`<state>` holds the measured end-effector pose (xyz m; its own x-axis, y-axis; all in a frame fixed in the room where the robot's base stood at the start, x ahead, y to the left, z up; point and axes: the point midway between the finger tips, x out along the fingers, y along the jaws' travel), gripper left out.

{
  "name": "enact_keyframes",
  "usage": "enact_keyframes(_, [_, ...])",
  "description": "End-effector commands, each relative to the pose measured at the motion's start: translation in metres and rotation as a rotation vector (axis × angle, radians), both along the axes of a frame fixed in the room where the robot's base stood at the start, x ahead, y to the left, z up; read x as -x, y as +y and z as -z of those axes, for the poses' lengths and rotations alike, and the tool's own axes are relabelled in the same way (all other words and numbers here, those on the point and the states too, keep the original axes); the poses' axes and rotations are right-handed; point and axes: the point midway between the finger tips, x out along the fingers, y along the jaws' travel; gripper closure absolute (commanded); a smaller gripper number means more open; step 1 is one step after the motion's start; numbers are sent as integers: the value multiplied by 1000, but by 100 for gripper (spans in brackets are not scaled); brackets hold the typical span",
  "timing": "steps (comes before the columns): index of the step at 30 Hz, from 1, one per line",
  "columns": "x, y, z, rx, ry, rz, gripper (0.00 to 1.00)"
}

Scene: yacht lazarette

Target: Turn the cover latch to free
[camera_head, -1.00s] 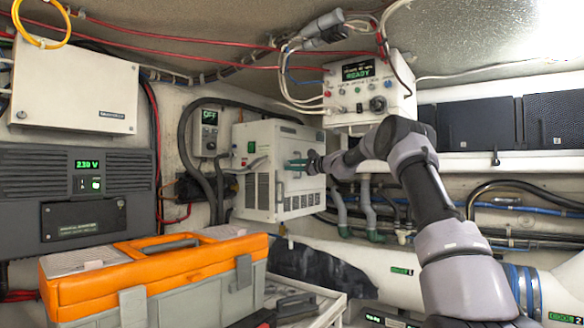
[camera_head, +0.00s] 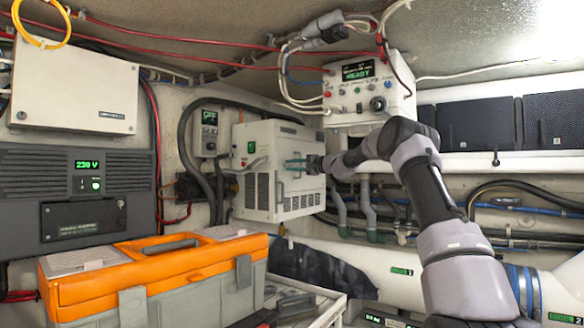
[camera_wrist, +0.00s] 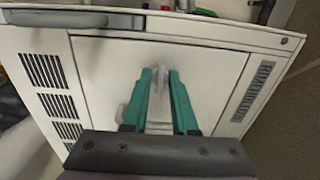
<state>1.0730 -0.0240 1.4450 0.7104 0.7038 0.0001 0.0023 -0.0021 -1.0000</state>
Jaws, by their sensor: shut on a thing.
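The cover latch (camera_wrist: 157,82) is a small pale grey piece on the white cover panel (camera_wrist: 215,75) in the wrist view. My gripper (camera_wrist: 160,75) has two green fingers shut on it, one on each side. The latch stands roughly along the fingers; their tips hide part of it. In the head view, my gripper (camera_head: 296,164) reaches the front of the white cabinet (camera_head: 258,200) from the right. The latch cannot be made out there. The cover panel looks closed in the wrist view.
A grey handle bar (camera_wrist: 60,18) and vent slots lie beside the panel. An orange and grey toolbox (camera_head: 165,265) stands at front left. A control box (camera_head: 368,95) with a lit display hangs above my arm. Pipes and hoses (camera_head: 385,205) run behind it.

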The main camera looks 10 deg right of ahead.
Motion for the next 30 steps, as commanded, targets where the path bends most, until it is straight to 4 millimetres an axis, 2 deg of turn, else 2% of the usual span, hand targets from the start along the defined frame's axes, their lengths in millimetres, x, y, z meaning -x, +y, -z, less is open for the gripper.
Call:
enact_keyframes(14, [0,0,1,11,-8,0,100])
enact_keyframes(15, [0,0,1,11,-8,0,63])
enact_keyframes(16, [0,0,1,11,-8,0,51])
enact_keyframes(17, [0,0,1,11,-8,0,44])
enact_keyframes(26, [0,0,0,9,-8,0,44])
enact_keyframes(30, [8,-8,0,8,-6,1,44])
